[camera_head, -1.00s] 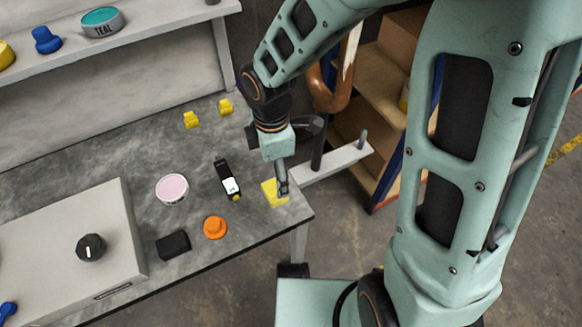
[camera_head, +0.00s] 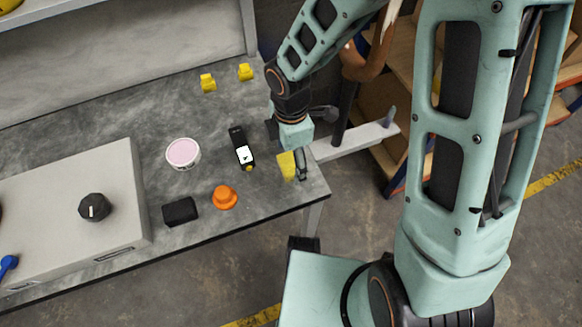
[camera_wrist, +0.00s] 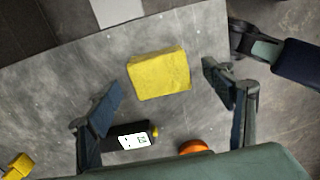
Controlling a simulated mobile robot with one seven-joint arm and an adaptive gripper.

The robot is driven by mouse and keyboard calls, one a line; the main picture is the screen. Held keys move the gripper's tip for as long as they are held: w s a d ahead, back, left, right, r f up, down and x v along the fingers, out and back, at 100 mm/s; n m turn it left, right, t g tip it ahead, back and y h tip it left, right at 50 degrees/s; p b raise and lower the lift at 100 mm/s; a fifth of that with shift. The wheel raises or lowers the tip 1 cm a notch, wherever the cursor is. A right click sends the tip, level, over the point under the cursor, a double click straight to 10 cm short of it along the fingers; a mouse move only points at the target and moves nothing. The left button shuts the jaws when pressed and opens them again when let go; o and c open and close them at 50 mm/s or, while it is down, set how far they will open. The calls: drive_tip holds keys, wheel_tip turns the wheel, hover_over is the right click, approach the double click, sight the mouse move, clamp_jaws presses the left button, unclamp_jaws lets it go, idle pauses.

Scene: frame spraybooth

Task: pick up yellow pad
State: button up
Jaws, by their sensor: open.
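The yellow pad (camera_head: 286,165) lies flat on the grey table near its right end in the head view. In the wrist view the yellow pad (camera_wrist: 159,74) is a block with its whole top in sight, between and slightly beyond my fingertips. My gripper (camera_head: 298,164) points down over the pad and partly covers its right side in the head view. I cannot tell the exact height of the fingertips above the table.
A black device with a white screen (camera_head: 241,148), an orange knob-like piece (camera_head: 225,197), a pink-topped tub (camera_head: 183,153) and a black block (camera_head: 180,211) lie left of the pad. Two yellow pieces (camera_head: 208,83) stand behind. The grey table's (camera_head: 280,199) right edge is close to the pad.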

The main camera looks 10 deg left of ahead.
wheel_tip(320, 180, down, 2)
drive_tip(key=shift+f+b, duration=0.15)
drive_tip(key=shift+b, duration=0.15)
drive_tip(key=c, duration=1.2)
drive_tip(key=shift+o, duration=0.2)
drive_tip(key=shift+r, duration=0.25)
